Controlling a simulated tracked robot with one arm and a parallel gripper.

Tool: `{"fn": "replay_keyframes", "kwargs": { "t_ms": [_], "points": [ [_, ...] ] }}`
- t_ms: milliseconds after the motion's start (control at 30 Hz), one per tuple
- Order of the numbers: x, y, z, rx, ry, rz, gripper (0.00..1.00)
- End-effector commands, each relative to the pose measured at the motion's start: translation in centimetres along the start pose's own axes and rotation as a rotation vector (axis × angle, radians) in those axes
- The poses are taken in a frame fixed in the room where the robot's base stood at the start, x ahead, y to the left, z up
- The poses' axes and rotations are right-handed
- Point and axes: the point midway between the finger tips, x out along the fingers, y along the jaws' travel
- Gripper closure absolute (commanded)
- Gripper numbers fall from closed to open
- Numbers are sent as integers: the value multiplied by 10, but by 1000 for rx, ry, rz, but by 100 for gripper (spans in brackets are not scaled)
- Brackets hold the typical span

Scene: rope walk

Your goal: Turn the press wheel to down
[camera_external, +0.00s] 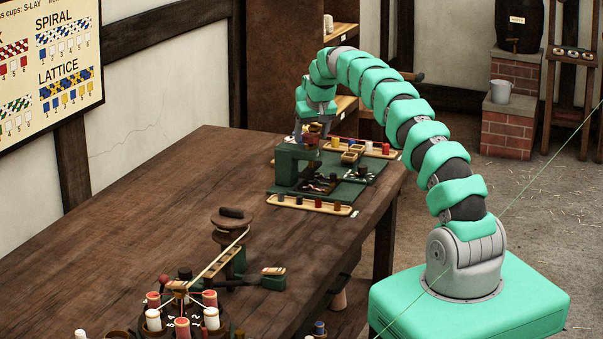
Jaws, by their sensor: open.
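The green press (287,165) stands near the far right end of the wooden table, on a dark green mat (345,192). The press wheel is small here and mostly hidden by my gripper and the press frame, so I cannot tell its position. My gripper (311,138) points down at the top of the press, with its fingers open. I cannot tell whether the fingers touch the wheel or are just above it.
A wooden tray of coloured spools (335,210) lies in front of the press, another (377,152) behind it. A braiding stand (181,318) and a brown reel (232,222) stand nearer. The table's left middle (150,200) is clear.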

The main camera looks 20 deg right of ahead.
Motion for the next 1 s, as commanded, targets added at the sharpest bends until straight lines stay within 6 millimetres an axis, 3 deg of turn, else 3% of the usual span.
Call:
{"fn": "replay_keyframes", "kwargs": {
  "t_ms": [233, 267, 400, 767, 1000],
  "points": [
    [1, 0, 0, 0, 1, 0, 34],
    [1, 0, 0, 0, 1, 0, 39],
    [1, 0, 0, 0, 1, 0, 78],
    [0, 0, 0, 32, 1, 14, 78],
    [1, -1, 0, 155, 1, 65, 78]
  ]
}}
